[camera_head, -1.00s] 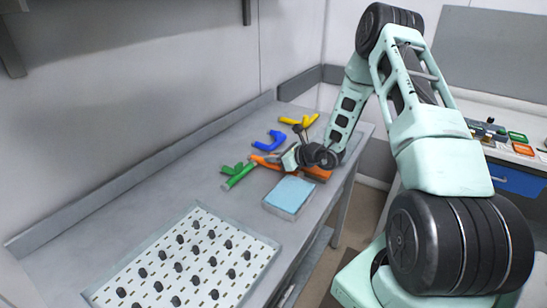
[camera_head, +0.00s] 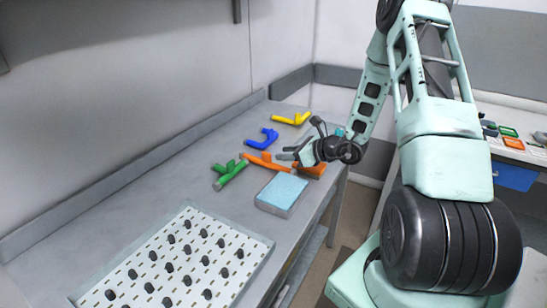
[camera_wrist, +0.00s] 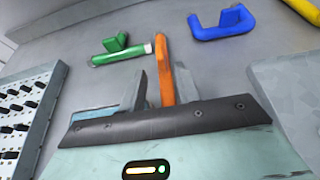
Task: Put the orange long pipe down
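The orange long pipe (camera_head: 264,160) lies on the grey workbench between the green and blue pipes. Its right end is close to my gripper in the head view. In the wrist view the pipe (camera_wrist: 166,68) runs away from me between my finger tips. My gripper (camera_head: 288,153) is above and beside the pipe's right end, with its fingers apart. In the wrist view a visible gap shows between the left finger and the pipe; my gripper (camera_wrist: 163,88) looks open around it. The pipe's near end is hidden by my gripper's body.
A green pipe (camera_head: 230,174), a blue pipe (camera_head: 263,139) and a yellow pipe (camera_head: 291,119) lie on the workbench. A light blue block (camera_head: 282,192) is near the front edge, with an orange item (camera_head: 310,170) behind it. A white pegboard (camera_head: 150,268) fills the near end.

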